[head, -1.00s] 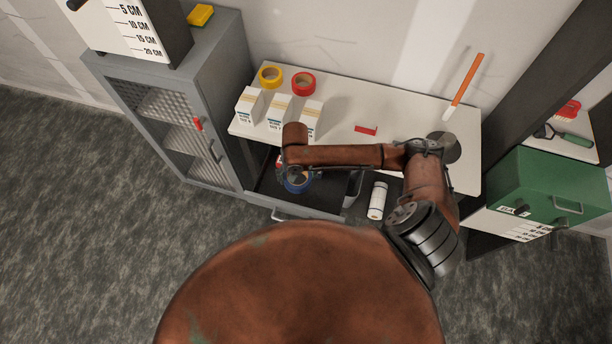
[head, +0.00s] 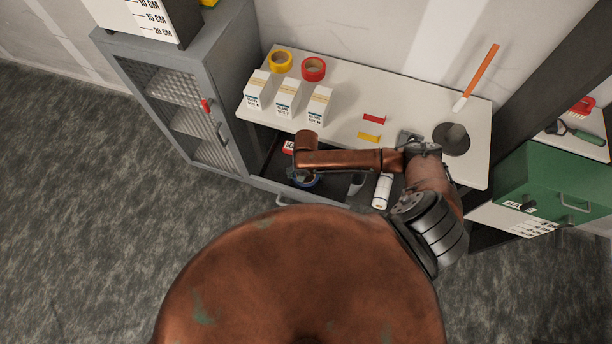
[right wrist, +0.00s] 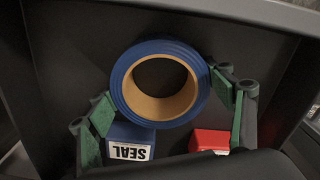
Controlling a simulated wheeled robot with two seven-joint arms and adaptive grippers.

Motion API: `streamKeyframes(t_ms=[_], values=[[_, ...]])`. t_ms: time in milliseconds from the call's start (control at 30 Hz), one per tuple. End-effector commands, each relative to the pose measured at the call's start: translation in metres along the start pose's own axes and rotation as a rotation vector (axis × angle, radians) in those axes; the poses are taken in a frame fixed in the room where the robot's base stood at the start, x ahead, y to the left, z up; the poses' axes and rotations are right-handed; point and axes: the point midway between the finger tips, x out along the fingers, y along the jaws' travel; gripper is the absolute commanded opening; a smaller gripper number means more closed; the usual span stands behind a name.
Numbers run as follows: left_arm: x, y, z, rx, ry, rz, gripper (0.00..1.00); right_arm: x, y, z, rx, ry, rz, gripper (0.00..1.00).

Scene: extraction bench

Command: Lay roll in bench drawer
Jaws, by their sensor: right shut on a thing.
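A blue tape roll (right wrist: 160,83) with a tan core sits between the green-padded fingers of my right gripper (right wrist: 168,108) in the right wrist view. The gripper is shut on it. In the head view the blue roll (head: 306,181) shows only partly, below my right wrist, over the open bench drawer (right wrist: 75,45). The dark drawer floor lies beneath the roll; I cannot tell whether the roll touches it. A blue SEAL box (right wrist: 120,140) and a red box (right wrist: 209,140) lie in the drawer near the fingers. My left gripper is out of view.
The white bench top (head: 345,100) holds a yellow roll (head: 280,62), a red roll (head: 313,69), several white boxes (head: 287,97) and small red and yellow pieces. A grey cabinet (head: 185,90) stands left of the drawer.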

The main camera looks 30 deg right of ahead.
Motion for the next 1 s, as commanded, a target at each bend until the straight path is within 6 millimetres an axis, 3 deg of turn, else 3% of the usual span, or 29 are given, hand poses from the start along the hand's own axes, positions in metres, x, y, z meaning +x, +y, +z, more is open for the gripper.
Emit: streamKeyframes(t_ms=[200, 233, 467, 800, 1000], values=[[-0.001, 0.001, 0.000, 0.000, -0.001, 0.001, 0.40, 0.003, 0.000, 0.000, 0.001, 0.000, 0.001, 0.47], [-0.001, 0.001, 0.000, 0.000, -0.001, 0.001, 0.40, 0.003, 0.001, 0.000, 0.000, 0.000, 0.001, 0.75], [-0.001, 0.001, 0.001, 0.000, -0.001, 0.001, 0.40, 0.002, 0.000, 0.000, 0.000, 0.000, 0.001, 0.91], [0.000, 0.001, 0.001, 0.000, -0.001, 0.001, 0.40, 0.000, 0.000, 0.000, 0.000, 0.001, 0.000, 0.92], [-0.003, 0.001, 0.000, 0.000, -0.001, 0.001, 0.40, -0.028, 0.000, -0.001, 0.000, 0.002, -0.002, 0.92]])
